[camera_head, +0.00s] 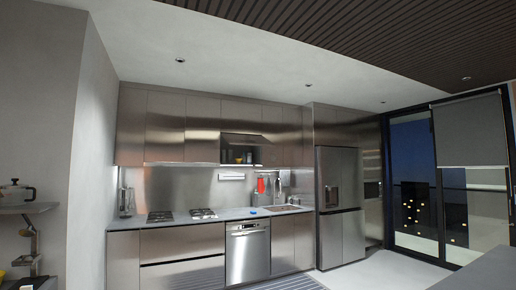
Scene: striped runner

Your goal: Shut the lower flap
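In the head view, the upper cabinets on the far wall have an upper and a lower row of steel fronts. In the lower row, the flap (248,139) right of the middle is raised and tilts out from the cabinet. Below it the dark compartment (229,156) is open, with small items inside, one of them yellowish. The other fronts around it look closed. Neither of my grippers shows in this view.
A counter with a hob (203,213), a sink (281,208) and a dishwasher (248,252) runs below. A fridge (340,205) stands to the right. A striped runner (290,283) lies on the floor in front. A shelf with a kettle (16,193) is at the left.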

